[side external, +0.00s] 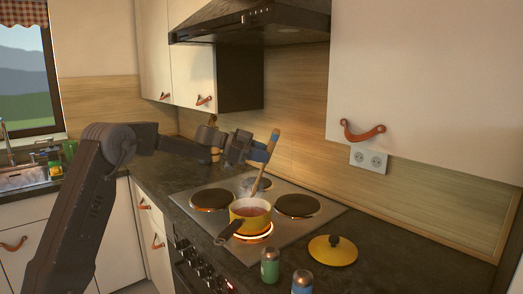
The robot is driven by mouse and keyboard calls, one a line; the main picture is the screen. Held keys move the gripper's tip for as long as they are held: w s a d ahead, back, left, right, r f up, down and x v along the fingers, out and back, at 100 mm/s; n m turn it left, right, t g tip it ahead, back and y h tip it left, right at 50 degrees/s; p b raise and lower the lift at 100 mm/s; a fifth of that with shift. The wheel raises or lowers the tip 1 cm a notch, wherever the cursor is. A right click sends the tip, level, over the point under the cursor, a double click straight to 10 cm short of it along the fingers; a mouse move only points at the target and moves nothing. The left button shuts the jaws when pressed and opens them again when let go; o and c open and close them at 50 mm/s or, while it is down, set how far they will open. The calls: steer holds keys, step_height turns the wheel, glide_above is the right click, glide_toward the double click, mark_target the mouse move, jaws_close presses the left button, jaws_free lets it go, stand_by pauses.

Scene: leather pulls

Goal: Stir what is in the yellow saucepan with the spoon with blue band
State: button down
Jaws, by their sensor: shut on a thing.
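The yellow saucepan (250,219) stands on the front right burner of the hob, which glows orange beneath it. Reddish-brown contents (250,211) show inside, and its dark handle points to the lower left. My gripper (264,151) is above and behind the saucepan, shut on the upper part of the spoon with blue band (261,179). The blue band (274,138) shows near the top of the handle. The spoon is tilted, its lower end down at the pan's far rim. I cannot tell whether that end is in the contents.
A yellow lid (333,251) with a dark knob lies on the counter at right. The range hood (250,22) hangs above; a cabinet (430,90) is at right.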

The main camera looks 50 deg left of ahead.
mark_target(258, 180)
steer(key=shift+d+f, duration=0.35)
steer(key=shift+f, duration=0.45)
steer(key=shift+a+f, duration=0.45)
steer(key=shift+f, duration=0.8)
steer(key=shift+a+f, duration=0.4)
steer(key=shift+f, duration=0.85)
steer(key=shift+a+f, duration=0.45)
steer(key=shift+f, duration=0.8)
steer(key=shift+d, duration=0.15)
